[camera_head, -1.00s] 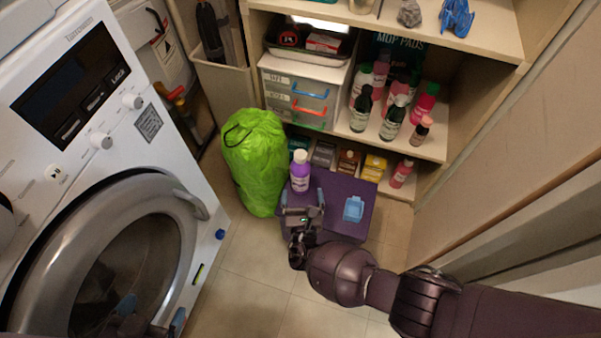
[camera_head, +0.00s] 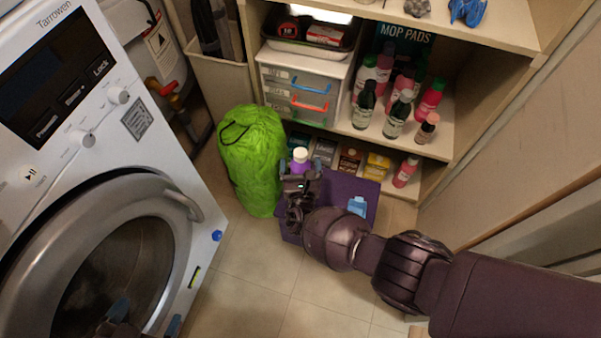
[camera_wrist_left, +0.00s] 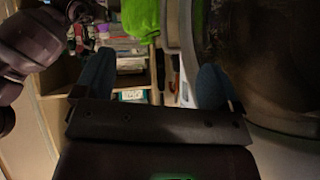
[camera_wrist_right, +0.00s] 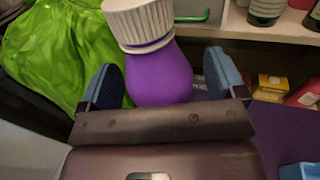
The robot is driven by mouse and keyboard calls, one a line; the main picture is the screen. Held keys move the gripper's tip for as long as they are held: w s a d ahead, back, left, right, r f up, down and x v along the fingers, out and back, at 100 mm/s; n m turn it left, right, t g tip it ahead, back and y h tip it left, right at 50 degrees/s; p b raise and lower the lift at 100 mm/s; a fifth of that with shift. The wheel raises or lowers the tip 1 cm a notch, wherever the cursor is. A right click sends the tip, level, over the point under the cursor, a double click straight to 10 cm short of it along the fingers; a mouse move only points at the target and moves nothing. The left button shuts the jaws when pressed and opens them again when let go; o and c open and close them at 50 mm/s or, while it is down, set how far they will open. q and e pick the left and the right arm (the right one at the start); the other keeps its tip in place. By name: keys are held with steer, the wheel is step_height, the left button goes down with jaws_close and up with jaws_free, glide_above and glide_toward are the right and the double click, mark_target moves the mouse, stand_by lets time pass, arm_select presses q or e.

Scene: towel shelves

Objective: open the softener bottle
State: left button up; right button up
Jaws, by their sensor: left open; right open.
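The softener bottle (camera_head: 300,165) is purple with a white cap (camera_head: 300,154) and stands on a purple box (camera_head: 345,188). The right wrist view shows its purple body (camera_wrist_right: 160,75) and ribbed white cap (camera_wrist_right: 140,20), which is on the bottle. My right gripper (camera_head: 301,172) is open at the near side of the bottle. In its wrist view the blue fingertips (camera_wrist_right: 163,82) lie to either side of the body, below the cap, with gaps visible. My left gripper (camera_head: 146,318) is open and empty in front of the washer door, also seen in its wrist view (camera_wrist_left: 153,85).
A light-blue container (camera_head: 357,206) sits on the box, right of my right gripper. A green bag (camera_head: 252,160) stands close on the left. Shelves with bottles (camera_head: 395,120) and a drawer unit (camera_head: 295,88) rise behind. The washer (camera_head: 150,200) fills the left. Floor in front is clear.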

steer(key=c, duration=1.1)
steer(key=shift+r, duration=0.1)
steer(key=shift+c, duration=0.2)
